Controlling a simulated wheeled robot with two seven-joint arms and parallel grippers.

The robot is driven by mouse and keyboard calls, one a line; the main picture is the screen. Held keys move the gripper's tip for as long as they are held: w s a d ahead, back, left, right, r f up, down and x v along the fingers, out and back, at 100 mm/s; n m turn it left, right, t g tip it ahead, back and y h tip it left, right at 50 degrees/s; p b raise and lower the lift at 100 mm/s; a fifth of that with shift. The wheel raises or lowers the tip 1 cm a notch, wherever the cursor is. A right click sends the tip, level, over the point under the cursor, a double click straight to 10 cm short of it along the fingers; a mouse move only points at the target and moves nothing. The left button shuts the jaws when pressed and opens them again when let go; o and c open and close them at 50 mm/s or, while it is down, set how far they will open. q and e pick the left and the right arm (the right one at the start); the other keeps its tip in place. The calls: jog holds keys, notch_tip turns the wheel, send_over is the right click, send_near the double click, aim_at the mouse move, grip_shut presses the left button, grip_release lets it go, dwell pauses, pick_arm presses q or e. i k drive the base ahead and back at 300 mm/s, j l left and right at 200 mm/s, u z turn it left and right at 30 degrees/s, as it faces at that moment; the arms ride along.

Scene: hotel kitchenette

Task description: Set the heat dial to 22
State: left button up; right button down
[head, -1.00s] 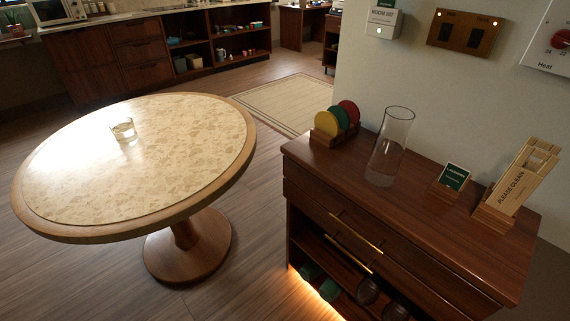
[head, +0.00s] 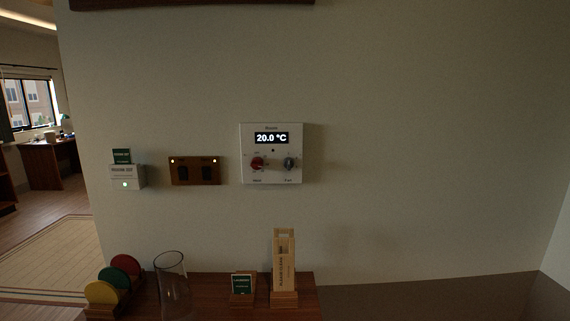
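A white square thermostat panel (head: 273,176) is mounted on the wall near the middle of the head view. Its dark display (head: 272,138) reads 20.0 °C. The red heat dial (head: 257,163) is at the lower left of the panel; the number it points to is too small to read. A grey dial (head: 290,164) sits to its right, above a label that looks like "Fan". Neither of my grippers shows in this view, and nothing touches the panel.
Left of the panel are a brown switch plate (head: 195,171) and a white card holder (head: 127,177). Below stands a wooden cabinet (head: 212,299) bearing coloured discs (head: 102,292), a glass vase (head: 172,284), a small green sign (head: 242,284) and a wooden sign holder (head: 284,267).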

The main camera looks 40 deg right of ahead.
aim_at(256, 163)
jog(key=z, duration=1.15)
